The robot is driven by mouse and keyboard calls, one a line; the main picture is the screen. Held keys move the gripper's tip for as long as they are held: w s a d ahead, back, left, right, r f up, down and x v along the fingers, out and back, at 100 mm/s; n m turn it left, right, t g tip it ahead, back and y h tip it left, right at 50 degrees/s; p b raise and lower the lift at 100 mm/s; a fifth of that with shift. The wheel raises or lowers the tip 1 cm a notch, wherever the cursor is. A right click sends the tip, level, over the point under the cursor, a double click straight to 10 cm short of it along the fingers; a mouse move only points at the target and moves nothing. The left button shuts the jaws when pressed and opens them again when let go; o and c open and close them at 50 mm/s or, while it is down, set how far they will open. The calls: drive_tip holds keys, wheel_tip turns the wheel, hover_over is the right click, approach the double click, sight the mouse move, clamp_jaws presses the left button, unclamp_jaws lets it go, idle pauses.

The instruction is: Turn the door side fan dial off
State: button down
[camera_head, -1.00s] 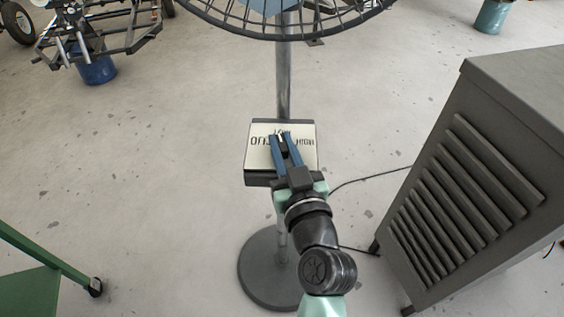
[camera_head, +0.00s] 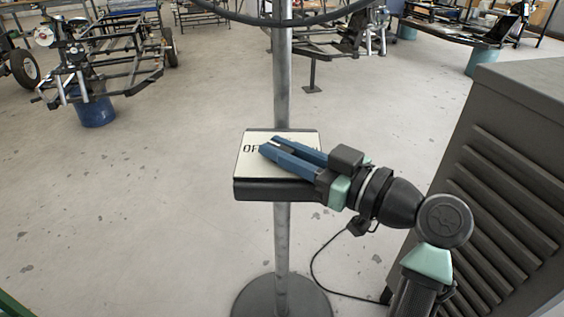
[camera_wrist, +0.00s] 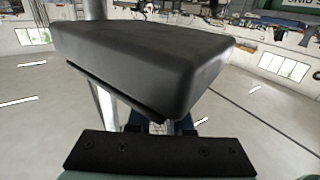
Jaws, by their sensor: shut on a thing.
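The fan's control box stands on a metal pole, with a pale label plate (camera_head: 253,168) on top and a dark body (camera_head: 270,190).
The fan's pole (camera_head: 282,90) rises behind the box from a round base (camera_head: 282,300). A grey slatted cabinet (camera_head: 510,150) stands close on the right, near my arm. A black cable runs along the floor. Open floor lies to the left.

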drive_tip(key=shift+n+g+y+b, duration=0.35)
drive_tip(key=shift+n+g+y, duration=0.15)
drive_tip(key=shift+n+g, duration=0.15)
drive_tip(key=c, duration=0.8)
unclamp_jaws()
drive_tip(key=p+v, duration=0.1)
drive_tip(key=v, duration=1.2)
drive_tip(key=shift+w+p, duration=0.1)
drive_tip(key=shift+p, duration=0.25)
